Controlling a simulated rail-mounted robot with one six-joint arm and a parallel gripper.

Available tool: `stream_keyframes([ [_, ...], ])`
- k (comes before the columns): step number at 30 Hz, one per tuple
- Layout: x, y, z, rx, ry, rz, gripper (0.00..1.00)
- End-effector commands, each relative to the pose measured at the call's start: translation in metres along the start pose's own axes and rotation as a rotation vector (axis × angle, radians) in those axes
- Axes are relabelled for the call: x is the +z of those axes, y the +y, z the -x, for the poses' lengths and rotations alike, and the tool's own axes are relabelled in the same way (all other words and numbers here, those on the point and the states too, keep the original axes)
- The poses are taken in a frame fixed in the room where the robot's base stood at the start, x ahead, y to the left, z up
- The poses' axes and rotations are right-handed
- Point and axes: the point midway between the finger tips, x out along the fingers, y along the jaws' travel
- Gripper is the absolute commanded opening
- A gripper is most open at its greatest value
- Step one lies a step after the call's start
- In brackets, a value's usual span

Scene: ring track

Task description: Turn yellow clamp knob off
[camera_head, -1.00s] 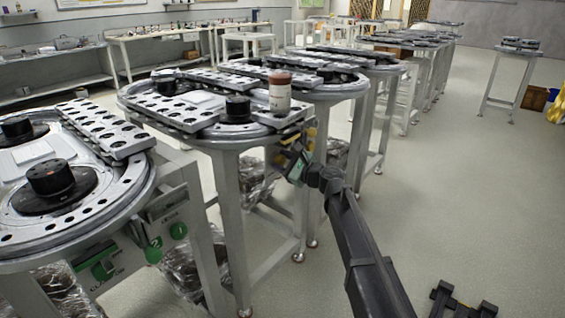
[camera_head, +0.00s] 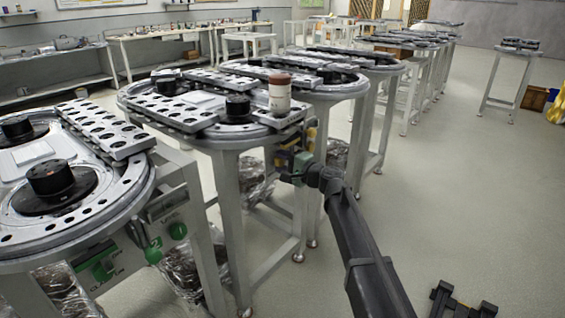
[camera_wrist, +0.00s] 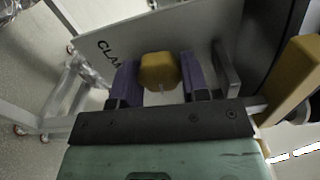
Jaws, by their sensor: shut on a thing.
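The yellow clamp knob (camera_wrist: 159,70) sits on a grey panel (camera_wrist: 105,52) marked "CLA…", the rest of the word being hidden. My gripper (camera_wrist: 157,78) is shut on the knob, one purple finger pad on each side. In the head view, my gripper (camera_head: 290,163) reaches the panel under the rim of the middle ring-track table (camera_head: 230,140). It covers most of the panel there, and the knob cannot be told apart from the other yellow parts.
A white jar with a brown lid (camera_head: 279,93) stands on the table above my gripper. A yellow block (camera_wrist: 296,85) is close at the right in the wrist view. Another ring-track table (camera_head: 120,215) with green knobs is at the left. The floor at right is mostly clear.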

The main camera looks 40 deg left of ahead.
Motion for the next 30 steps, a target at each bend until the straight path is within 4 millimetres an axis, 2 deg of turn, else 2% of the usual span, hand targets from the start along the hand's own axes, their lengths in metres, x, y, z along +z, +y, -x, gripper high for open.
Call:
stream_keyframes([
  [9, 0.0004, 0.0003, 0.0007, 0.001, 0.000, 0.099, 0.18],
  [23, 0.0004, 0.0004, 0.0007, 0.001, 0.000, 0.111, 0.18],
  [24, 0.0004, 0.0003, 0.0007, 0.001, 0.000, 0.111, 0.48],
  [28, 0.0002, 0.0002, 0.0005, 0.001, 0.000, 0.110, 0.67],
  [30, 0.0002, 0.0002, 0.0004, 0.001, 0.000, 0.110, 0.67],
])
